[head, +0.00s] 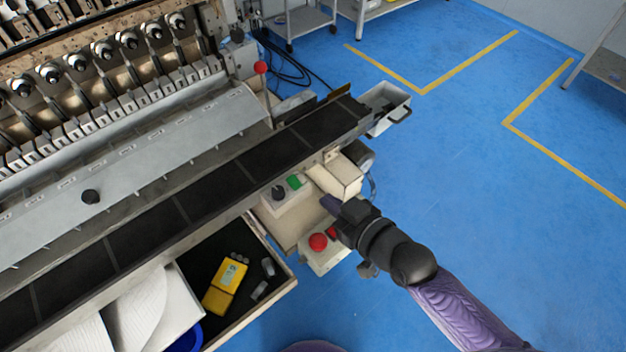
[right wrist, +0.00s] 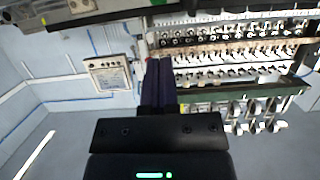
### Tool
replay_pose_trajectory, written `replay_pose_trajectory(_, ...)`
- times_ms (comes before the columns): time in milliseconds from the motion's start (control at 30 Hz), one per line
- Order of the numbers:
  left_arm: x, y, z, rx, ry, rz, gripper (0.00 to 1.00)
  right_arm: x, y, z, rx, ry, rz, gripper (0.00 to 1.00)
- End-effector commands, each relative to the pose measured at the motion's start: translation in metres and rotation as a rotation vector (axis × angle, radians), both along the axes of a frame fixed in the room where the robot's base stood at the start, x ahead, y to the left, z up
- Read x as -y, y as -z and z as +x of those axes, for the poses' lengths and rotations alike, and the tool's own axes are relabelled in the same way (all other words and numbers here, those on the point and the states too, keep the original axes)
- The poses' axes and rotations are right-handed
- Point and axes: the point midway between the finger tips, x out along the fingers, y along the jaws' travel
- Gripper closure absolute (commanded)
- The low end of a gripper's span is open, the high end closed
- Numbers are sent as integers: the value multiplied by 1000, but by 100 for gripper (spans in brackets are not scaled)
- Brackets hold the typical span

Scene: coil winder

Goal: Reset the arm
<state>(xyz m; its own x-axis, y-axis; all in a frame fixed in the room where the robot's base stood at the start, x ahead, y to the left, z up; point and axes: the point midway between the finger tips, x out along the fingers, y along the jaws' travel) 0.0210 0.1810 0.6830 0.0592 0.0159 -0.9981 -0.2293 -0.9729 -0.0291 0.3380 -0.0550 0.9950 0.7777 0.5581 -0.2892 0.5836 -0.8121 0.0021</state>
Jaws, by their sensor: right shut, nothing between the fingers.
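My right gripper (head: 329,204) is in the head view, right of the coil winder (head: 130,130). Its purple fingers are together and empty, beside the control box (head: 290,205) with a green button (head: 295,181) and a black knob (head: 278,192). A red button (head: 318,242) sits on a lower box just below the gripper. In the right wrist view the shut fingers (right wrist: 160,82) point toward the machine, seen at a distance. I cannot tell whether the gripper touches the control box. My left gripper is not in view.
A dark conveyor belt (head: 210,181) runs along the machine's front. An open drawer (head: 284,284) holds a yellow device (head: 226,287). A red-knobbed lever (head: 261,67) stands behind the belt. Blue floor (head: 480,170) at the right is clear; a cart (head: 303,20) stands behind.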

Motion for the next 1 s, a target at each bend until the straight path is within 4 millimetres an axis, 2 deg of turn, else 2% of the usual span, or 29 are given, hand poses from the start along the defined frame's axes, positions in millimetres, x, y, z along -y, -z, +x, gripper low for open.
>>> replay_pose_trajectory(200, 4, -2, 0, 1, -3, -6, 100, 14, -1, -19, 0, 1, -2, 100)
replay_pose_trajectory(667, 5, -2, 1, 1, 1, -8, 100, 15, -1, -20, 0, 1, 0, 100)
replay_pose_trajectory(733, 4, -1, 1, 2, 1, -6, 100, 18, 8, -19, -14, 14, -10, 100)
replay_pose_trajectory(767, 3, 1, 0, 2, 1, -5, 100, 22, 19, -19, -32, 29, -22, 100)
replay_pose_trajectory(867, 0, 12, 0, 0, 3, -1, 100, 50, 89, -25, -158, 125, -109, 100)
replay_pose_trajectory(900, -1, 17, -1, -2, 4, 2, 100, 65, 127, -34, -235, 174, -157, 100)
replay_pose_trajectory(967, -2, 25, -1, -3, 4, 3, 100, 87, 185, -59, -364, 242, -229, 100)
replay_pose_trajectory(1000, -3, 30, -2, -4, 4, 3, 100, 100, 220, -81, -452, 277, -275, 100)
